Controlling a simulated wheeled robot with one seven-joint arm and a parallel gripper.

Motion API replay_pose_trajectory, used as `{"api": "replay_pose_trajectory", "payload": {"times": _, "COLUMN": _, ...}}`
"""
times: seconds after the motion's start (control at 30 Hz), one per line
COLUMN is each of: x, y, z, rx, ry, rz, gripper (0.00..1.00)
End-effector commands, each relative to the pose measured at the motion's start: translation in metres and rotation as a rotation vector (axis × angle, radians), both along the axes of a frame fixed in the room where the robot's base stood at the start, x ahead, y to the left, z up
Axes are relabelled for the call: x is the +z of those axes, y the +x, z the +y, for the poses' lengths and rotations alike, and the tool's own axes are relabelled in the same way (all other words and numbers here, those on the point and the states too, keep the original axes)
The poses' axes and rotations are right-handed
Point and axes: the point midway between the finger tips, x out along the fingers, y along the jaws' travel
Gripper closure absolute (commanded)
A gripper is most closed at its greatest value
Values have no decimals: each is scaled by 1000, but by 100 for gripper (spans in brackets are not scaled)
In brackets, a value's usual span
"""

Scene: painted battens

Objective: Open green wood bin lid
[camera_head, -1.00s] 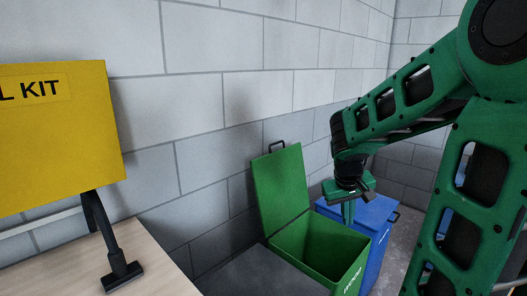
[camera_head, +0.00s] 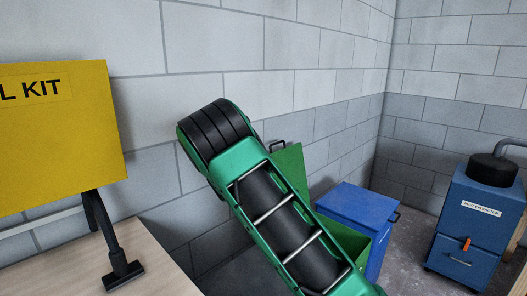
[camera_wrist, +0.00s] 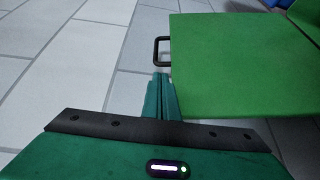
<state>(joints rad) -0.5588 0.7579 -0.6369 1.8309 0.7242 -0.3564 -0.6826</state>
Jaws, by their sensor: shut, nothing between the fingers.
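The green wood bin's lid (camera_head: 293,166) stands raised and open, upright near the block wall, with its black handle (camera_head: 278,144) at its top edge. Part of the green bin body (camera_head: 364,254) shows below; my arm hides most of it and part of the lid. In the wrist view the lid (camera_wrist: 240,65) fills the upper right, with its handle (camera_wrist: 161,51) on its left edge. My gripper (camera_wrist: 160,78) is shut and empty, its fingertips close to the lid's edge just below the handle. I cannot tell whether they touch. The gripper is hidden in the head view.
A blue bin (camera_head: 358,207) stands right of the green one. A blue machine with a black top (camera_head: 482,215) is at the far right. A yellow kit box (camera_head: 60,140) and a wooden worktop (camera_head: 150,262) are at left. Floor shows between blue bin and machine.

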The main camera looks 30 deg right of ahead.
Motion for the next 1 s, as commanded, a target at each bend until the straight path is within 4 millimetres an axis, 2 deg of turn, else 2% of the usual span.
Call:
{"api": "replay_pose_trajectory", "payload": {"times": 0.07, "x": 1, "y": 7, "z": 9, "rx": 21, "ry": -34, "rz": -3, "gripper": 100}}
{"api": "replay_pose_trajectory", "payload": {"times": 0.17, "x": 2, "y": 13, "z": 11, "rx": 31, "ry": -51, "rz": -5, "gripper": 100}}
{"api": "replay_pose_trajectory", "payload": {"times": 0.7, "x": 0, "y": 74, "z": -41, "rx": 30, "ry": -47, "rz": -5, "gripper": 100}}
{"api": "replay_pose_trajectory", "payload": {"times": 1.0, "x": -1, "y": 87, "z": -52, "rx": 29, "ry": -46, "rz": -4, "gripper": 100}}
